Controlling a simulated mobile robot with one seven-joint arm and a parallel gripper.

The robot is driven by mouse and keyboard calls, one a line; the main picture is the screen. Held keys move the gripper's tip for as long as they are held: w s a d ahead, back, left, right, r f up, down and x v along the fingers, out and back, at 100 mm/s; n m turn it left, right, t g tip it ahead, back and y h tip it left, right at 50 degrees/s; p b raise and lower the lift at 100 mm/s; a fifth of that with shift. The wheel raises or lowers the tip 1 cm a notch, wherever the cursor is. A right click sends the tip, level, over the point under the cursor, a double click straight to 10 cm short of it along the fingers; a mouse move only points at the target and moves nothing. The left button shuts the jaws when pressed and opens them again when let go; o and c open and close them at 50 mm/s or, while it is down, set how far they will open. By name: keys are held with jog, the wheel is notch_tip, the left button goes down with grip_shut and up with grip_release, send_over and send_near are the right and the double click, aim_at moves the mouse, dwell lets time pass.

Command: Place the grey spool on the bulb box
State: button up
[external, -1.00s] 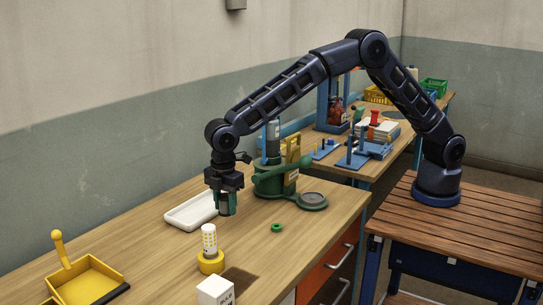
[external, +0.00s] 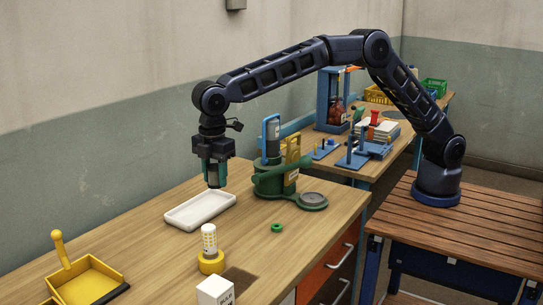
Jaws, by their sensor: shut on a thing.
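My gripper (external: 213,178) hangs above the back edge of the white tray, fingers pointing down. Its teal fingers are shut on a small dark grey thing (external: 214,182), which I take to be the grey spool; the fingers hide most of it. The bulb box (external: 215,293) is a white cube with dark lettering on its side, at the bottom edge of the view on the near part of the bench. It is well in front of my gripper, and its visible top is bare.
A white tray (external: 201,211) lies below my gripper. A yellow-based white cylinder (external: 210,257) stands between the tray and the box. A green press (external: 275,185) stands right of my gripper. A green ring (external: 277,228) and yellow dustpan (external: 85,283) lie on the bench.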

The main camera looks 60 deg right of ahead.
jog(key=s+a+f, duration=0.1)
jog(key=s+a, duration=0.6)
jog(key=a, duration=0.6)
jog(key=n, duration=0.1)
send_near(215, 285)
jog(key=shift+f, duration=3.1)
jog(key=shift+f, duration=0.1)
jog(key=o, duration=1)
jog(key=shift+c, duration=0.2)
notch_tip(215, 285, up, 8)
jog(key=shift+f, duration=0.15)
